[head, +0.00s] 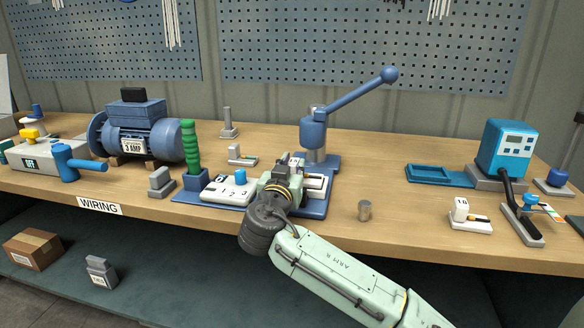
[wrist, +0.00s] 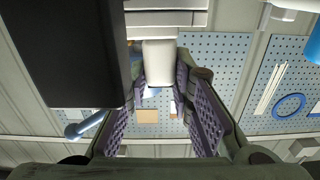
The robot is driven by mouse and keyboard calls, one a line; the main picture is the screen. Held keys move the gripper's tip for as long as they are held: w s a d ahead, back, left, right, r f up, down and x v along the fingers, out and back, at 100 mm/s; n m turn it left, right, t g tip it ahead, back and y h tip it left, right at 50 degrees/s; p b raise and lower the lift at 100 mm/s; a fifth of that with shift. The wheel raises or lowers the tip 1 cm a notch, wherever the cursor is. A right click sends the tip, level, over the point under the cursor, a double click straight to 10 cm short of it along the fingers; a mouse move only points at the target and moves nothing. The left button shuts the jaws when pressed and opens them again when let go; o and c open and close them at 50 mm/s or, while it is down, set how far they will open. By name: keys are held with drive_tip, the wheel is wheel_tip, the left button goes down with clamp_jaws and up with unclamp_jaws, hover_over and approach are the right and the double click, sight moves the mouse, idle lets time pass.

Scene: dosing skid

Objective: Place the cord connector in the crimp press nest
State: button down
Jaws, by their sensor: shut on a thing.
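My gripper (head: 287,164) is low over a blue base plate (head: 315,208) near the front of the bench. In the wrist view its two padded fingers (wrist: 167,82) close on a white piece (wrist: 158,65); I cannot tell for sure that this is the cord connector. A white ridged part (wrist: 165,18) lies just beyond the piece. In the head view my gripper hides what it holds. I cannot make out the crimp press nest.
A blue lever press (head: 314,135) stands just behind my gripper. A motor (head: 150,140) and grey block (head: 161,182) stand left. The bench between press and tray is clear.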

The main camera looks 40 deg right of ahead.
drive_tip(key=shift+f, duration=0.1)
drive_tip(key=c, duration=1.4)
unclamp_jaws()
drive_tip(key=shift+a+r+p, duration=0.1)
drive_tip(key=shift+r+p, duration=0.85)
drive_tip(key=shift+p, duration=0.25)
drive_tip(key=b+v, duration=0.1)
drive_tip(key=v, duration=0.2)
drive_tip(key=b+v, duration=0.1)
drive_tip(key=v, duration=0.3)
drive_tip(key=b+v, duration=0.2)
drive_tip(key=v, duration=0.1)
drive_tip(key=shift+s+a+f, duration=0.15)
drive_tip(key=shift+a+f, duration=0.1)
drive_tip(key=shift+f, duration=0.15)
drive_tip(key=shift+s+a+r, duration=0.1)
drive_tip(key=shift+s+a, duration=0.35)
drive_tip(key=shift+s, duration=0.05)
